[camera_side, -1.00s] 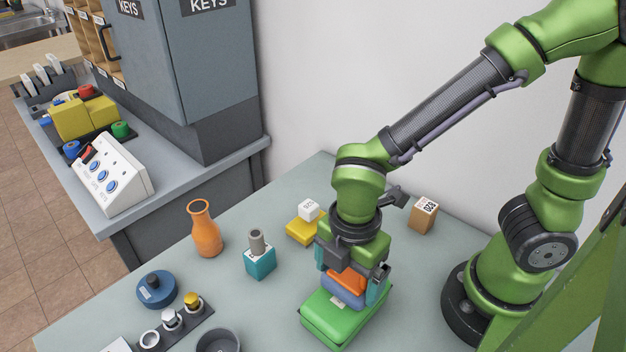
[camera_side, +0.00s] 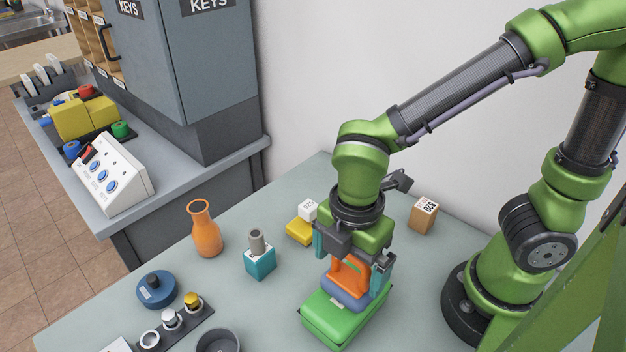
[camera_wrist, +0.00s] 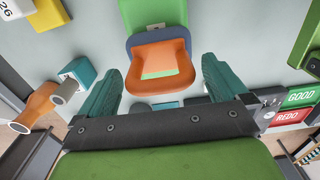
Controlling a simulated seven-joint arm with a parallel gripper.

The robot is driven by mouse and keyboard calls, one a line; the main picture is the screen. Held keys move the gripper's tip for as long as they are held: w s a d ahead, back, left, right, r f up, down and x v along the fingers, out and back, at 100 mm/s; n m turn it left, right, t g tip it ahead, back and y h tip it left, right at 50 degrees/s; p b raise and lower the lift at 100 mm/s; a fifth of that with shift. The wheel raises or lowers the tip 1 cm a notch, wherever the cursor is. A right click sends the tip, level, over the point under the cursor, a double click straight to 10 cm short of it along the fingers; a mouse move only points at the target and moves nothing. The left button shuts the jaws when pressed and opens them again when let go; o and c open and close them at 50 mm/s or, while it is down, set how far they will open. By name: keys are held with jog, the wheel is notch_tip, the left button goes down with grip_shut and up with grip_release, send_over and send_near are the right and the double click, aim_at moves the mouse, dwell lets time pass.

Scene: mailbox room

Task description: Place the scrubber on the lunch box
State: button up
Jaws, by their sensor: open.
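The scrubber (camera_side: 343,294) has a blue body and an orange arched handle. It rests upright on top of the green lunch box (camera_side: 318,318), which stands on the table. In the wrist view the scrubber (camera_wrist: 160,70) lies between my fingers, with part of the lunch box (camera_wrist: 150,13) beyond it. My gripper (camera_side: 350,266) is open just above the scrubber, with its teal fingers apart on either side of the handle. In the wrist view the open fingers of my gripper (camera_wrist: 160,85) show gaps to the handle.
A teal block with a grey cylinder (camera_side: 259,258), an orange vase (camera_side: 204,230) and a yellow block with a white cube (camera_side: 300,232) stand left of the lunch box. A brown box (camera_side: 423,216) is behind right. A dark bowl (camera_side: 218,341) is at the front.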

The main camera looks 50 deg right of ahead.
notch_tip(320, 180, up, 8)
jog(key=shift+f, duration=0.1)
jog(key=shift+d+r, duration=0.1)
jog(key=shift+r, duration=0.25)
jog(key=w+d+r+m+t+y, duration=0.1)
jog(key=d+r+m+t, duration=0.1)
jog(key=d+m, duration=0.5)
jog(key=w+d+r+m+t+y, duration=0.1)
jog(key=d+m+t, duration=0.4)
jog(key=m, duration=1)
jog(key=shift+w+d+r, duration=0.45)
jog(key=shift+w+d, duration=0.35)
jog(key=shift+d, duration=0.25)
